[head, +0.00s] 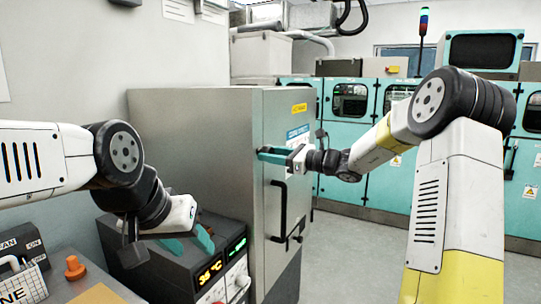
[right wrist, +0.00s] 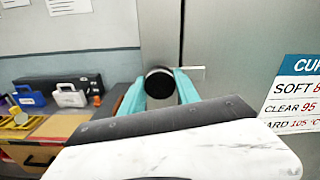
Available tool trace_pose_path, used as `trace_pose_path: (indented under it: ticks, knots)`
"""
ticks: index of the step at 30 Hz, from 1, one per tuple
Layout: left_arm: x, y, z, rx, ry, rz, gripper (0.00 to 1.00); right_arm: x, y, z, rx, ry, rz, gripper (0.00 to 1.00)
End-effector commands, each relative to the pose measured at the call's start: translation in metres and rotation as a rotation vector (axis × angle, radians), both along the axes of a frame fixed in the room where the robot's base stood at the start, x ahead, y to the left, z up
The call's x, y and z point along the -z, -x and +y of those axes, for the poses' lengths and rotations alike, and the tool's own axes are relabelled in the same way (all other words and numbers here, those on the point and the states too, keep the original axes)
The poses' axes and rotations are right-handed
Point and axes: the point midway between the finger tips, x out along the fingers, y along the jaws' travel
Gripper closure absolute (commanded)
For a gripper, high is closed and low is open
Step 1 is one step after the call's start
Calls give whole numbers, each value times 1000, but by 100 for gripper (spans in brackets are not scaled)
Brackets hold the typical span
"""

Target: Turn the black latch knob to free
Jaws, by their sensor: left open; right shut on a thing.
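The black latch knob (right wrist: 160,82) shows in the right wrist view as a round dark end on the grey cabinet, between the two teal fingers of my right gripper (right wrist: 160,88). My right gripper is shut on it. In the head view my right gripper (head: 266,154) is at the upper part of the cabinet door (head: 262,225), and its fingers hide the knob there. My left gripper (head: 190,243) is open and empty, low in front of the cabinet's left side, above the dark control box (head: 175,270).
A black bar handle (head: 279,211) stands out from the door below my right gripper. The control box has lit displays. An orange knob-shaped piece (head: 75,267) stands on the bench at lower left. Teal machines (head: 380,180) line the back; the floor right of the cabinet is clear.

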Motion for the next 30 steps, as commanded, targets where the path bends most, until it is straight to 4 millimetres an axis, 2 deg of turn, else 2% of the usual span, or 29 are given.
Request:
trace_pose_path:
  ticks: [14,30]
  knots:
    - [0,0,0,0,0,0,53,0,0,0,1,52,-93,100]
    - [0,0,0,0,0,0,53,0,0,-1,0,286,-509,100]
